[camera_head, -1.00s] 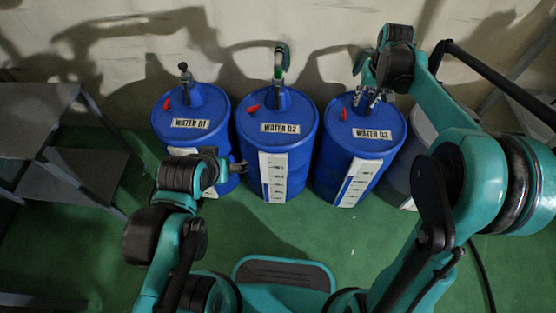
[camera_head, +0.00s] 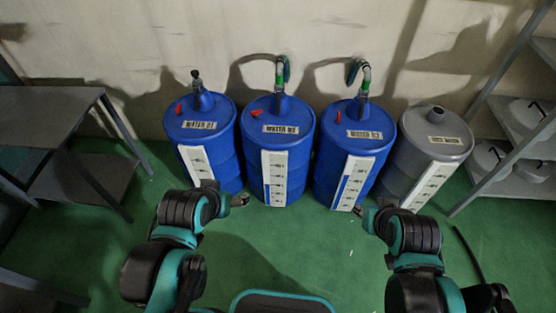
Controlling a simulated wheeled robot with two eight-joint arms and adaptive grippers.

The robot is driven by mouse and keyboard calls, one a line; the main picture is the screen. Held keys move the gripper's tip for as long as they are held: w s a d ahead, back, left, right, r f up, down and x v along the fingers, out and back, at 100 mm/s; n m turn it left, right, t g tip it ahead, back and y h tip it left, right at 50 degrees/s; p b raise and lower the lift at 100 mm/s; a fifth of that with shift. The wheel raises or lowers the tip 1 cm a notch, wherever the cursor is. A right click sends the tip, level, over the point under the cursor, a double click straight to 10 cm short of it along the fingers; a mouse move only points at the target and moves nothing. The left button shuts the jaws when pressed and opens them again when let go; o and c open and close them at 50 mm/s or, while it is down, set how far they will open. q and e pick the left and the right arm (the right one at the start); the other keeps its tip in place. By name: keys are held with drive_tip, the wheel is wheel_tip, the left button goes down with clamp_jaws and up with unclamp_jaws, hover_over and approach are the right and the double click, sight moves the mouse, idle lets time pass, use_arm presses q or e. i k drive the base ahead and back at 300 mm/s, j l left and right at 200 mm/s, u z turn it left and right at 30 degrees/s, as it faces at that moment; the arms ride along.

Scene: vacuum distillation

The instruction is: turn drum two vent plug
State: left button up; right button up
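Drum two is the blue drum labelled "WATER 02" (camera_head: 305,165), standing upright between two other blue drums. A red plug (camera_head: 257,113) shows on its top at the left, and a green-hooked fitting (camera_head: 280,75) rises from its neck. My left gripper (camera_head: 242,200) is low in front of the "WATER 01" drum (camera_head: 221,145), apart from drum two's top. My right gripper (camera_head: 361,211) is low in front of the "WATER 03" drum (camera_head: 375,145). Both grippers are small and partly hidden by my wrists, so I cannot tell their opening. Nothing shows held in either.
A grey drum (camera_head: 434,150) stands right of the blue ones. A grey shelf (camera_head: 525,180) with white containers is at the far right. A grey table (camera_head: 45,110) is at the left. The green floor (camera_head: 290,250) before the drums is clear.

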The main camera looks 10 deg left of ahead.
sight(256, 113)
drive_tip(key=i+l+u, duration=0.1)
drive_tip(key=i+u, duration=0.2)
drive_tip(key=i+l+u, duration=0.25)
drive_tip(key=i, duration=0.2)
drive_tip(key=i+l, duration=0.1)
drive_tip(key=l, duration=0.3)
drive_tip(key=i+l+u, duration=0.1)
drive_tip(key=l, duration=0.35)
drive_tip(key=i+l+u, duration=0.1)
drive_tip(key=l, duration=0.3)
